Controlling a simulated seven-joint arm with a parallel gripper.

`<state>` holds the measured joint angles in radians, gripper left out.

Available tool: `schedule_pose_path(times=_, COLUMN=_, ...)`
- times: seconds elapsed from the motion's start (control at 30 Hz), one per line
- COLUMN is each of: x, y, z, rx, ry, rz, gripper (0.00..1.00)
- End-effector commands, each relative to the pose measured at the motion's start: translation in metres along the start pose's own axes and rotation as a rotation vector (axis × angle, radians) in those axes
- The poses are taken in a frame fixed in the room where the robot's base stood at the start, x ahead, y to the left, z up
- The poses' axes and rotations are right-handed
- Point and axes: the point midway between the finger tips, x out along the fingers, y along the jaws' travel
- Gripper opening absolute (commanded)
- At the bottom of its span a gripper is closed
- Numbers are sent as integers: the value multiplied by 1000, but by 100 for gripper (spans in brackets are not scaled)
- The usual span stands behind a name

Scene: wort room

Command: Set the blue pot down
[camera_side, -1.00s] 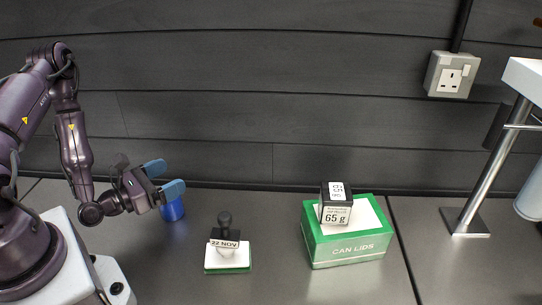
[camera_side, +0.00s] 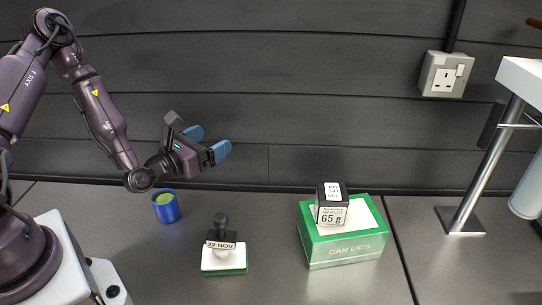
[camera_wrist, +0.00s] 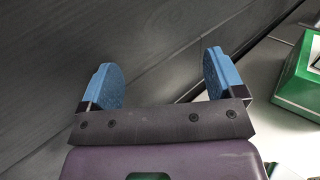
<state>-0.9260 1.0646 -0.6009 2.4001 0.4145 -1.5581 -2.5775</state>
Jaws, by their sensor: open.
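The blue pot (camera_side: 166,210) stands upright on the grey bench at the left in the side view. Its open top shows something green inside. My gripper (camera_side: 211,142) is open and empty, above and to the right of the pot and apart from it. In the wrist view my gripper (camera_wrist: 164,82) shows two blue fingertips spread wide with nothing between them. The pot is not in the wrist view.
A date stamp (camera_side: 221,234) on a green and white pad (camera_side: 224,262) stands right of the pot. A green can-lids box (camera_side: 345,250) carries a small black 65 g box (camera_side: 331,204). A metal stand (camera_side: 481,165) is at the right. The dark plank wall (camera_side: 300,120) rises behind.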

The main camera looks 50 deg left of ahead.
Motion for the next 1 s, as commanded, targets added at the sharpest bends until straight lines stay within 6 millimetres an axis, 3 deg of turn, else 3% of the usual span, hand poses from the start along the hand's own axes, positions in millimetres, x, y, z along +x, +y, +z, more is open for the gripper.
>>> schedule_pose_path(times=0.3, x=22, y=-47, z=37, rx=1, ry=-4, rz=-48, gripper=88)
schedule_pose_path(times=0.6, x=27, y=-88, z=65, rx=2, ry=-2, rz=-124, gripper=88)
schedule_pose_path(times=0.9, x=27, y=-87, z=63, rx=-8, ry=2, rz=-121, gripper=88)
schedule_pose_path(times=1.0, x=23, y=-107, z=60, rx=-1, ry=2, rz=-168, gripper=88)
